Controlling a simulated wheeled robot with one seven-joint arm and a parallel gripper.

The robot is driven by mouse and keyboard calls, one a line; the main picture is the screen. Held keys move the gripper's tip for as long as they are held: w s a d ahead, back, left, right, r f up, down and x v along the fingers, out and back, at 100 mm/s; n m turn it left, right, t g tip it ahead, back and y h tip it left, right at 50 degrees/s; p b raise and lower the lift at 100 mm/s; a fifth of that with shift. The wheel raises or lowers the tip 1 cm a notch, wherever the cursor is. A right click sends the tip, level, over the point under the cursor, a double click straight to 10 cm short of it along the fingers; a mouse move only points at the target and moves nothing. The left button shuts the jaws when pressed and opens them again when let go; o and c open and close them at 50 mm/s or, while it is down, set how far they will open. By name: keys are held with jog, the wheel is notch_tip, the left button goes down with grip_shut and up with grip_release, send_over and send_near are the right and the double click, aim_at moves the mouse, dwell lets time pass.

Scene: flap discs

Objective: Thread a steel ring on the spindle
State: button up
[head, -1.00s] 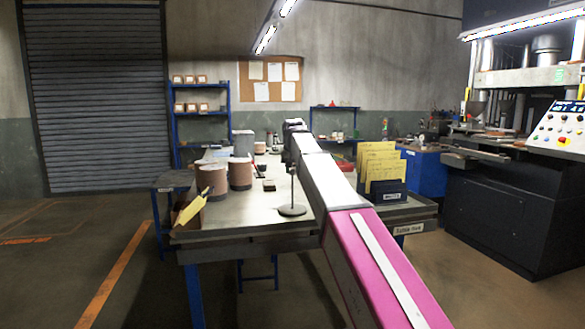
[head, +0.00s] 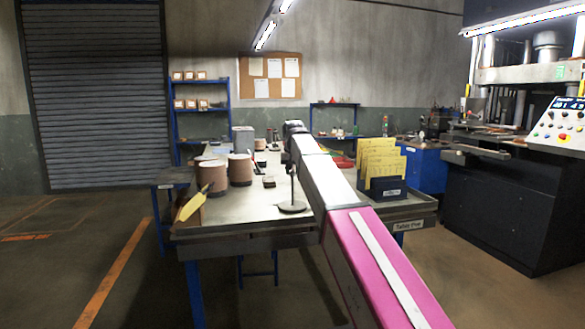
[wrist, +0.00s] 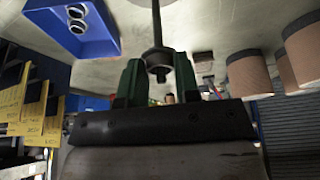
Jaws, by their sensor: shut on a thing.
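The spindle is a thin dark upright rod on a round base (head: 291,207), standing on the bench beside my arm in the head view. In the wrist view, which looks upside down, the spindle's rod (wrist: 156,22) comes in from the top edge. My gripper (wrist: 158,72) has green fingers closed on a small steel ring (wrist: 158,58). The ring lies in line with the rod; I cannot tell for certain whether it is around the rod or in front of it. Two more steel rings (wrist: 76,18) lie in a blue tray (wrist: 105,42). The head view hides the gripper's fingertips.
Brown cylindrical containers (head: 240,170) stand at the bench's left, also in the wrist view (wrist: 249,74). A dark rack with yellow folders (head: 380,165) stands at the right. Bare bench top (head: 245,208) lies left of the spindle.

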aim_at(293, 175)
jog(key=shift+f, duration=2.05)
jog(key=o, duration=1)
jog(key=shift+f, duration=0.15)
jog(key=shift+c, duration=0.2)
jog(key=v, duration=1)
jog(key=shift+r, duration=0.35)
jog(key=shift+s, duration=0.15)
